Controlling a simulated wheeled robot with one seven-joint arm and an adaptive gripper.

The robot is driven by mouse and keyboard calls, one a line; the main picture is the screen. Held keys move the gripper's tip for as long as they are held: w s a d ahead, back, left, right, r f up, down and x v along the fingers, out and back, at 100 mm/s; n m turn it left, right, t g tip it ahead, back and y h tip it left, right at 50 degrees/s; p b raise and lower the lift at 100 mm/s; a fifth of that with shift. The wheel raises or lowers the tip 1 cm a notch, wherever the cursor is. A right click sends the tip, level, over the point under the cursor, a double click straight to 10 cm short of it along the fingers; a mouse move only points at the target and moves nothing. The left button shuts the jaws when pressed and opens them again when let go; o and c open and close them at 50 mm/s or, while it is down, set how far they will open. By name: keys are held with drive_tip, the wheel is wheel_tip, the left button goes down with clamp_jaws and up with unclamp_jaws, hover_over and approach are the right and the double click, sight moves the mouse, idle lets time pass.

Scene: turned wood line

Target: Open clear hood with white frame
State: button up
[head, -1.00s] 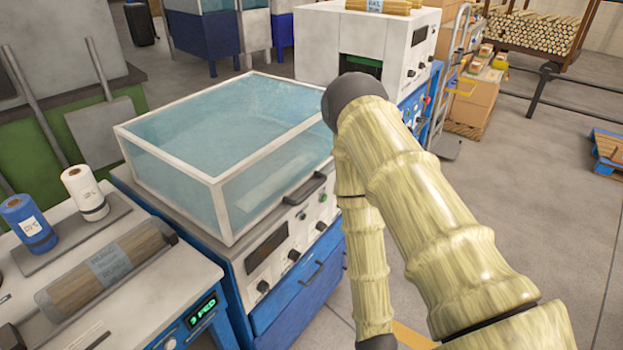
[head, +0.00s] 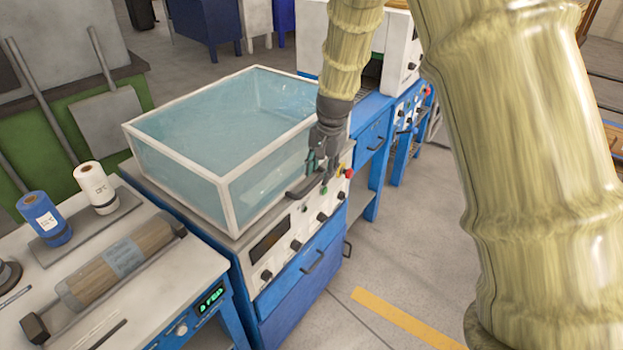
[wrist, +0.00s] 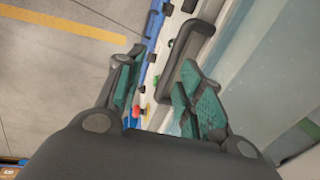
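The clear hood with white frame (head: 226,193) sits shut on the blue and grey machine, its panels tinted blue. Its dark handle (head: 304,187) is at the lower front edge, and it also shows in the wrist view (wrist: 178,62). My gripper (head: 318,170) points down just above and beside the right end of the handle. In the wrist view my gripper (wrist: 160,95) has its green-padded fingers apart, with the near end of the handle ahead between them, close to the right finger. Contact with the handle cannot be told.
A control panel (head: 293,236) with knobs, a red button and a green button lies below the handle. A table (head: 195,262) with film rolls (head: 96,187) stands at left. A white machine (head: 400,50) stands behind. Floor at right is clear.

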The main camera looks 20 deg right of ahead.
sight(311, 185)
drive_tip(key=shift+w+a+f+p, duration=0.3)
drive_tip(key=shift+w+f+p, duration=0.15)
drive_tip(key=shift+f, duration=0.7)
drive_tip(key=shift+w+a+f+p, duration=0.35)
drive_tip(key=shift+w+f, duration=0.2)
drive_tip(key=shift+f, duration=0.55)
drive_tip(key=shift+w+a+f+p, duration=0.25)
drive_tip(key=shift+w+f+p, duration=0.2)
drive_tip(key=shift+f, duration=0.7)
drive_tip(key=shift+c, duration=0.3)
clamp_jaws()
